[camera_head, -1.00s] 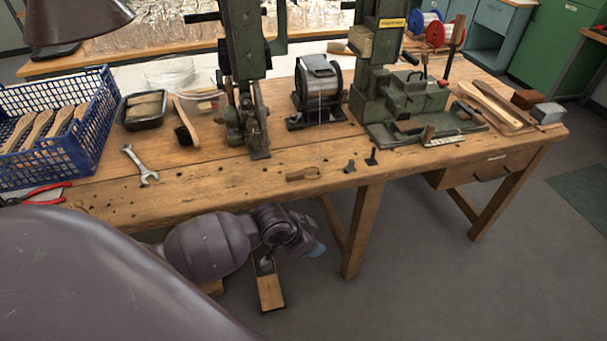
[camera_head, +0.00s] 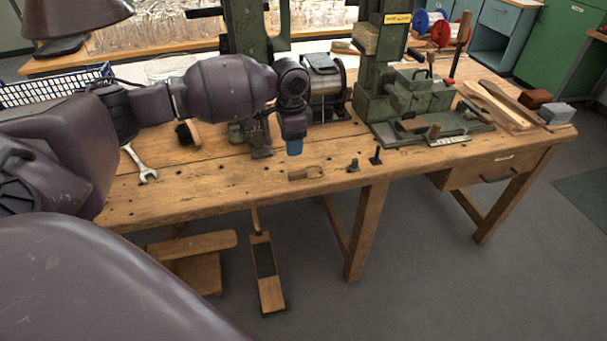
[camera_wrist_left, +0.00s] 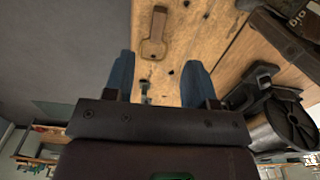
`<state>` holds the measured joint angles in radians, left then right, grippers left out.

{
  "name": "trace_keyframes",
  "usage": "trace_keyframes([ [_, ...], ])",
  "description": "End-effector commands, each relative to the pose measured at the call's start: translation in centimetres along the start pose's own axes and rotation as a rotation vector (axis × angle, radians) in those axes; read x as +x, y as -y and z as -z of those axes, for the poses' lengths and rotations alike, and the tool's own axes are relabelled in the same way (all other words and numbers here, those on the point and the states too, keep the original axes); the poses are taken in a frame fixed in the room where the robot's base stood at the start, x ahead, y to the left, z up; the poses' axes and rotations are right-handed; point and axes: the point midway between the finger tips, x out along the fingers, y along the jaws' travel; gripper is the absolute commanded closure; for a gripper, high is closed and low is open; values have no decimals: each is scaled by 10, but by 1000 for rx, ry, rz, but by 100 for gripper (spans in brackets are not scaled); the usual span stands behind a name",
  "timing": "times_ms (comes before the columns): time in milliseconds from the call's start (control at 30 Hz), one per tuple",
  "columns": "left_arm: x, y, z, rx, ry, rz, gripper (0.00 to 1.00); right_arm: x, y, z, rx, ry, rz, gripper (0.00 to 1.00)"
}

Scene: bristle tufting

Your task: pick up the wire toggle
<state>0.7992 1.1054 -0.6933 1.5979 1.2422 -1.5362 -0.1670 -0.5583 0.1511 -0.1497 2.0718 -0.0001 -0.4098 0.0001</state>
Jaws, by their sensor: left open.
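The wire toggle, which I take to be the small wooden bar with a wire loop (camera_head: 299,175), lies on the workbench near its front edge. In the left wrist view the toggle (camera_wrist_left: 160,23) lies above and beyond the fingertips, apart from them. My left gripper (camera_head: 294,147) hangs over the bench, slightly behind the toggle in the head view, with blue fingertips pointing down. In the left wrist view the gripper (camera_wrist_left: 158,75) is open, with nothing held between its fingers. My right gripper is not in view.
Two small dark pieces (camera_head: 353,166) (camera_head: 376,156) lie right of the toggle. A wrench (camera_head: 140,165) lies left. The bench front (camera_head: 225,190) is mostly clear.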

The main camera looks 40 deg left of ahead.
Motion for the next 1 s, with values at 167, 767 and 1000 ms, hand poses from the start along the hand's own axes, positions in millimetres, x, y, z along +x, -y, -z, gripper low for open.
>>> trace_keyframes([
  [167, 26, -1, 0, 0, 5, -4, 49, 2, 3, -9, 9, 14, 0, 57],
  [767, 90, -2, 0, 1, 4, -4, 49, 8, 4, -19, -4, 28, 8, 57],
  [1000, 106, -2, 0, 0, 0, -1, 49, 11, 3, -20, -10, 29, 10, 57],
])
